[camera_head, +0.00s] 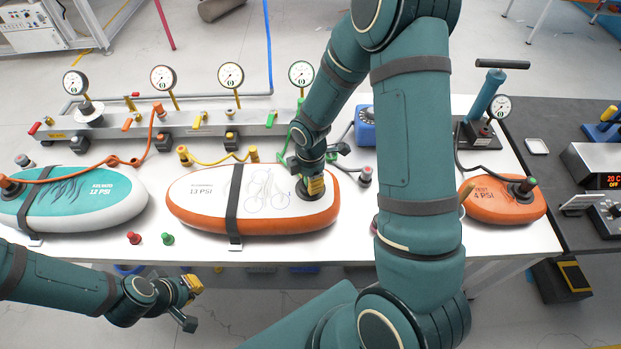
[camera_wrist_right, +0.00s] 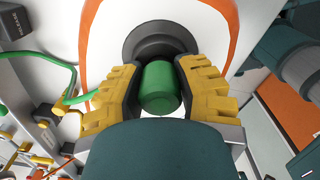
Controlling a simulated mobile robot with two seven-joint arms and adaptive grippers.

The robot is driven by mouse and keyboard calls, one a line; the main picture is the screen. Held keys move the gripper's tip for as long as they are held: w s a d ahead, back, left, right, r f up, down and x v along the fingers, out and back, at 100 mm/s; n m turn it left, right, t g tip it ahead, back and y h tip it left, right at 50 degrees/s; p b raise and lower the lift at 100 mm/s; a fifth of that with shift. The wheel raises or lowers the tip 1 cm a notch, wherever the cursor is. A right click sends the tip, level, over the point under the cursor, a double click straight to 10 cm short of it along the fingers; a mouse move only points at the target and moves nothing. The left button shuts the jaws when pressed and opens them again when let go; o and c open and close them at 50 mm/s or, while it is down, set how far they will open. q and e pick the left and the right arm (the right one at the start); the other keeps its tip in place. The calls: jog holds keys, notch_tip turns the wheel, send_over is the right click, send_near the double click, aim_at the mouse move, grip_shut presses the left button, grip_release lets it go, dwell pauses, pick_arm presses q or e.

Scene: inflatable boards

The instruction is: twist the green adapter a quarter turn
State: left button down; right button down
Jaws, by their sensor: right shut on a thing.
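The green adapter (camera_wrist_right: 160,88) shows in the right wrist view, below the dark round valve collar (camera_wrist_right: 150,38) of the white and orange board (camera_head: 205,210). My right gripper (camera_wrist_right: 158,92) has its yellow-padded fingers on both sides of the adapter and is shut on it. In the head view my right gripper (camera_head: 315,186) is at the right end of this board and hides the adapter. A green hose (camera_wrist_right: 70,92) runs behind the left finger; where it ends is hidden. My left gripper (camera_head: 192,304) is open and empty in front of the table.
A teal and white board (camera_head: 100,215) lies left and a small orange board (camera_head: 487,208) right. A manifold (camera_head: 205,124) with several gauges stands behind. A red cap (camera_head: 134,238) and a green cap (camera_head: 167,239) lie near the front edge.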

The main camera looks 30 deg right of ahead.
jog(key=shift+n, duration=0.3)
jog(key=n+p, duration=0.1)
jog(key=n, duration=0.3)
jog(key=shift+n+p, duration=0.4)
jog(key=n+p, duration=0.2)
jog(key=n, duration=0.1)
jog(key=shift+n, duration=1)
jog(key=shift+r, duration=0.2)
jog(key=shift+r, duration=1.6)
